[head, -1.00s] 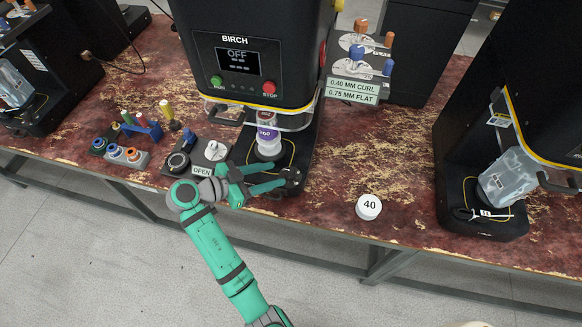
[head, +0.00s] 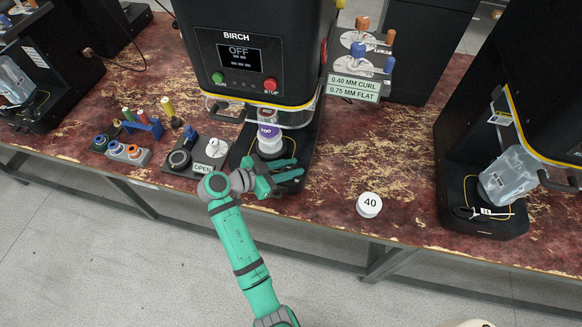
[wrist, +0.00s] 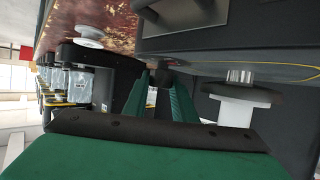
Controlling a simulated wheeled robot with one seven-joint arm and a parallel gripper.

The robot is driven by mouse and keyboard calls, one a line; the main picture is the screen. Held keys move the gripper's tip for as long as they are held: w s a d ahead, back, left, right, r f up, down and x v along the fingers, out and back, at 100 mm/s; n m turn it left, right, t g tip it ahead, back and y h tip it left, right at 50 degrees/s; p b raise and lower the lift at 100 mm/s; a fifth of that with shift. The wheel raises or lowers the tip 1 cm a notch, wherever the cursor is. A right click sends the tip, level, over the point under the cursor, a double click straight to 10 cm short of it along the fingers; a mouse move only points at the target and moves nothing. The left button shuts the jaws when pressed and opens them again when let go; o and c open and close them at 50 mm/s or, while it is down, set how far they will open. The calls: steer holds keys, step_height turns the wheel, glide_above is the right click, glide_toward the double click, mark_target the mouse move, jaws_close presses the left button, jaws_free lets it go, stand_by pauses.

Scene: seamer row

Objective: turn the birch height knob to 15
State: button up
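The black BIRCH machine (head: 250,50) stands at the back centre, its screen reading OFF. At its left foot is a small dark panel with a round black knob (head: 179,160), a white lever knob (head: 213,147) and an OPEN label (head: 203,168). I cannot read any height scale or tell for certain which is the height knob. My gripper (head: 287,170) is right of this panel, in front of the machine's base, with fingers pointing right. It is open and empty, and its two green fingers stand apart in the wrist view (wrist: 160,98).
A white canister with a purple label (head: 269,140) stands on the machine's base, close behind my gripper. A white disc marked 40 (head: 369,205) lies to the right. The table's front edge runs below my gripper.

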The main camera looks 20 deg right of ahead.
steer(key=c, duration=0.3)
steer(key=n+t+y, duration=0.1)
steer(key=n+t, duration=0.2)
steer(key=t, duration=0.1)
steer(key=shift+s+n+y, duration=0.15)
steer(key=shift+n+y, duration=0.25)
steer(key=n+t+y, duration=0.3)
steer(key=n+t, duration=0.1)
steer(key=n, duration=0.1)
steer(key=shift+t+y, duration=0.3)
steer(key=shift+y, duration=0.1)
steer(key=n+t+y, duration=0.1)
steer(key=n+y, duration=0.1)
steer(key=y, duration=0.1)
steer(key=n+t+y, duration=0.1)
steer(key=n+y, duration=0.2)
steer(key=shift+n, duration=0.3)
steer(key=shift+n+y, duration=1.6)
steer(key=shift+y, duration=0.6)
